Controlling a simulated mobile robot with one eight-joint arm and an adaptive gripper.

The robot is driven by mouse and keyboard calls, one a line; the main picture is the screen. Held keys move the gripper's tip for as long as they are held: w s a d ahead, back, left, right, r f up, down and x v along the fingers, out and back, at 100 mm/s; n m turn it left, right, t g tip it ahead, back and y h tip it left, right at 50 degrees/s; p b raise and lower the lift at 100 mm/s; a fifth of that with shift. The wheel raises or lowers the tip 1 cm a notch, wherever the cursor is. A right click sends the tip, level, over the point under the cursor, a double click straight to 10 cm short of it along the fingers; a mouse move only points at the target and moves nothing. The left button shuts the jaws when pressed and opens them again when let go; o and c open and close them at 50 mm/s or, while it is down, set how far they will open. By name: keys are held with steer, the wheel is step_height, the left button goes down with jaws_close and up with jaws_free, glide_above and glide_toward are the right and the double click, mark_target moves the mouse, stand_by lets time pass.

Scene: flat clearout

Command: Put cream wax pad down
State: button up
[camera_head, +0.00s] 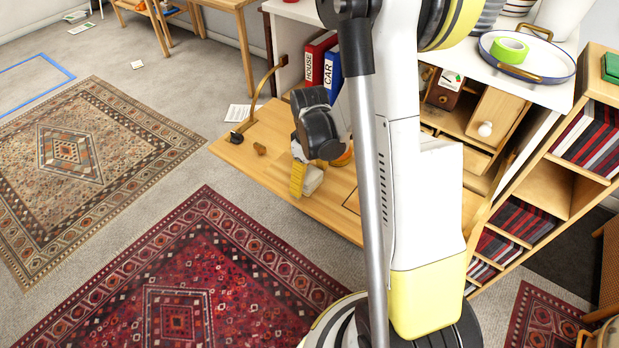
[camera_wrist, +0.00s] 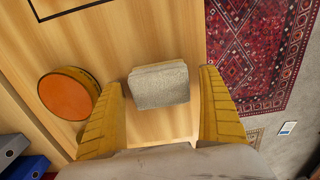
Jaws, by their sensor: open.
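The cream wax pad (camera_wrist: 159,86) is a pale, rough-faced block on the wooden drop-leaf board, between my fingers in the wrist view. A gap shows between it and each finger. In the head view the pad (camera_head: 313,180) shows as a small pale block beside a yellow finger. My gripper (camera_wrist: 161,80) is open, its two yellow ribbed fingers on either side of the pad. In the head view my gripper (camera_head: 303,178) is low over the board, partly hidden by its own dark wrist.
A round orange-topped tin (camera_wrist: 68,95) stands left of my fingers in the wrist view. Red (camera_head: 318,62) and blue binders (camera_head: 333,75) stand behind. A red rug (camera_head: 215,275) lies on the floor beyond the board's edge.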

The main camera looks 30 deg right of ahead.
mark_target(309, 175)
step_height(309, 175, up, 12)
steer(key=p, duration=0.5)
steer(key=s+a+r+m+t, duration=0.2)
steer(key=s+a+r+t, duration=0.1)
steer(key=s+a+r, duration=0.2)
steer(key=s+a+r+m+t, duration=0.2)
steer(key=s+a+r+t, duration=0.2)
steer(key=a+r, duration=0.4)
steer(key=v, duration=0.3)
steer(key=shift+a, duration=0.25)
steer(key=shift+o, duration=0.4)
steer(key=shift+f, duration=0.15)
